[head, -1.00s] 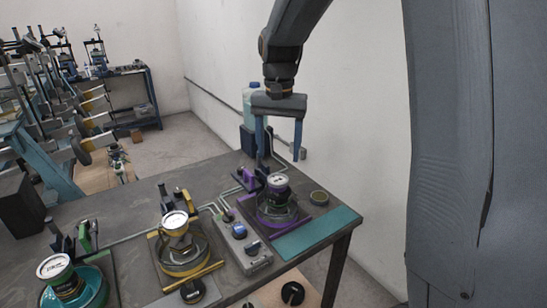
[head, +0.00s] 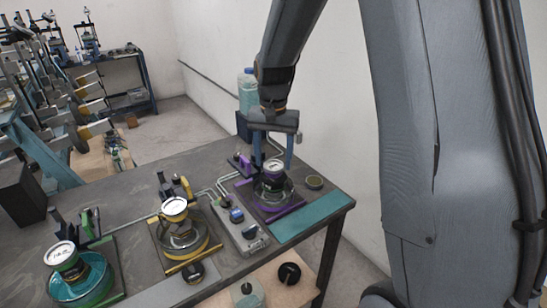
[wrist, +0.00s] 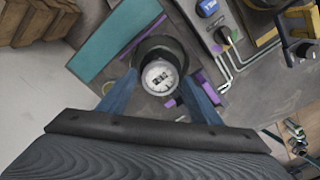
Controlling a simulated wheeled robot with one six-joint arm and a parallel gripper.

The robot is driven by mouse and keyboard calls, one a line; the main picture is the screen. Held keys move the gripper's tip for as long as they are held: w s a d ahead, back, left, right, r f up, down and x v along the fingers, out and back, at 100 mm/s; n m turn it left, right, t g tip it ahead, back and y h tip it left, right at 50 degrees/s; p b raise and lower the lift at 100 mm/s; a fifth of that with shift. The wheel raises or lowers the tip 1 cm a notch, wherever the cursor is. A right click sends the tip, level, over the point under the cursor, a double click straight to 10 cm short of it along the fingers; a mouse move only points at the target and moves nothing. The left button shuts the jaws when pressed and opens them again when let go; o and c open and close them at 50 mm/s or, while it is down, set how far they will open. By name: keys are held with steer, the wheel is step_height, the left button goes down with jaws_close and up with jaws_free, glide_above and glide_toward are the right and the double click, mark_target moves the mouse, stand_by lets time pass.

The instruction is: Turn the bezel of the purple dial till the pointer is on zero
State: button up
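The purple dial (head: 273,167) stands on a round body on a purple-edged base (head: 284,212) at the right of the table. Its white face with dark markings also shows in the wrist view (wrist: 159,76); the pointer's exact reading is too small to tell. My gripper (head: 273,163) points down over the dial, fingers spread. In the wrist view my gripper (wrist: 164,88) has one finger on each side of the dial, with the dial face between them. I cannot tell whether the fingers touch the bezel.
A yellow-based dial (head: 174,207) and a green-based dial (head: 62,254) stand to the left. A grey control box (head: 240,228) is between the purple and yellow stations. A teal mat (head: 312,223) lies right of the purple base, and a small round tin (head: 314,182) sits behind it.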

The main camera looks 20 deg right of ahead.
mark_target(274, 165)
steer(key=c, duration=0.8)
steer(key=shift+n, duration=0.6)
steer(key=o, duration=1.1)
steer(key=shift+c, duration=0.2)
step_height(274, 165, up, 8)
steer(key=b, duration=0.2)
steer(key=s+f+n+t+b, duration=0.1)
steer(key=s+f+n+b, duration=0.3)
steer(key=s+f, duration=1.1)
steer(key=shift+s+n, duration=0.4)
steer(key=shift+s, duration=0.85)
